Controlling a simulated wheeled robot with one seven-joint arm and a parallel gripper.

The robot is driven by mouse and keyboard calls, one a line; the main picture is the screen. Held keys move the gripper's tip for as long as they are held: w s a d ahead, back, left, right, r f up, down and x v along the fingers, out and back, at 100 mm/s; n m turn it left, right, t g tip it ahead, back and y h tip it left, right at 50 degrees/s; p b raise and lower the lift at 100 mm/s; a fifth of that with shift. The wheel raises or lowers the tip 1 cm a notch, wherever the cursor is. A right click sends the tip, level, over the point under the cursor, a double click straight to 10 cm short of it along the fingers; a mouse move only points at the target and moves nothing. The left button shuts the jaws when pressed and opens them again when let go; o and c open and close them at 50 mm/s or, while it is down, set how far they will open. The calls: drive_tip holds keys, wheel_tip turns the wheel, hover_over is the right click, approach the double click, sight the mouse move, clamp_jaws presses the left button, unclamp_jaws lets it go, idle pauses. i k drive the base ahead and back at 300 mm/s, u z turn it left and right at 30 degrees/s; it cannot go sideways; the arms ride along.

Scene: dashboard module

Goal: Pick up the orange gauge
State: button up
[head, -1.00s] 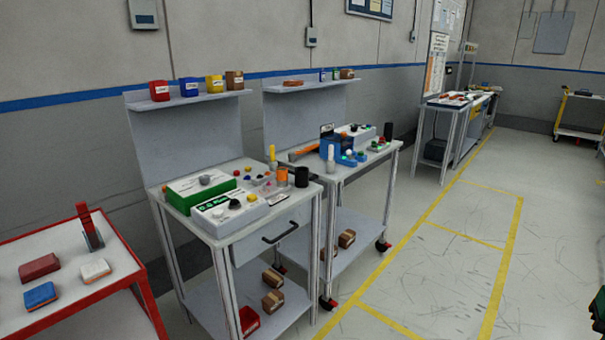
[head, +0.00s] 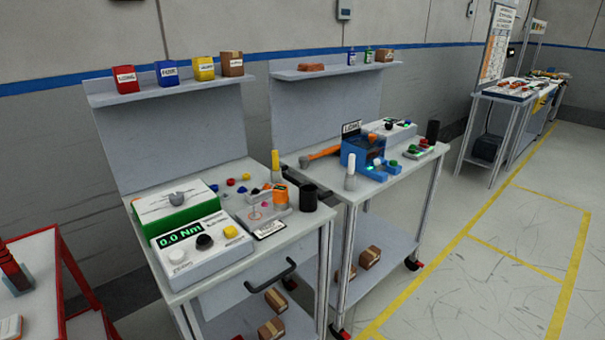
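A small orange block-like item with a dark marking, which looks like the orange gauge (head: 280,198), stands on the near workbench (head: 283,232) towards its right side. It is upright between a clear tray (head: 255,210) with small parts and a black cylinder (head: 308,197). A yellow-topped tube (head: 275,165) stands behind it. The face of the gauge is too small to read. My gripper is not in view, and nothing touches the gauge.
A torque tester (head: 193,250) reading 0.0 Nm and a green-and-white box (head: 175,205) fill the bench's left side. A drawer handle (head: 270,277) sticks out in front. A second bench (head: 395,168) stands behind right. A red-edged cart (head: 35,245) is at left. Floor at right is clear.

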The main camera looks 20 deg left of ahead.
sight(281, 200)
drive_tip(key=u, duration=0.35)
drive_tip(key=i, duration=1)
drive_tip(key=u, duration=1)
drive_tip(key=i, duration=0.45)
drive_tip(key=u, duration=0.3)
